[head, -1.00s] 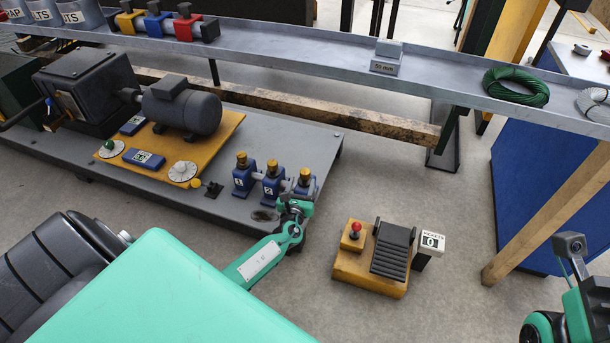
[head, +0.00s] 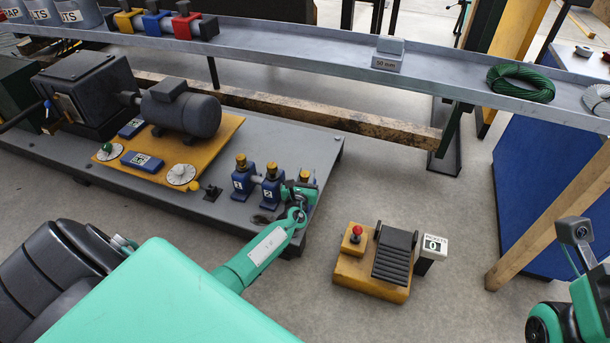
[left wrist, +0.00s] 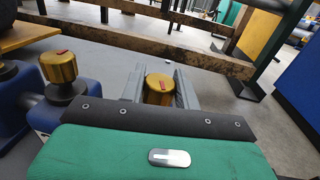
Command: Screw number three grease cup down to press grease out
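Three blue grease cups with brass caps stand in a row on the grey bench's front right corner. Number one (head: 243,178) and number two (head: 271,181) show their labels. The third cup's brass cap (head: 305,176) shows just behind my left gripper (head: 303,188), which hides most of its body. In the left wrist view this brass cap (left wrist: 159,90), with a red mark on top, sits between the two grey fingers (left wrist: 159,80). A thin gap seems to show on its left side, so the gripper looks open around it. My right gripper's fingers are out of view.
Cup two's cap (left wrist: 60,68) is close to the left of the gripper. A yellow motor plate (head: 215,135) lies left on the bench. A pedal box (head: 370,275) stands on the floor to the right. A long metal shelf (head: 300,48) runs behind.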

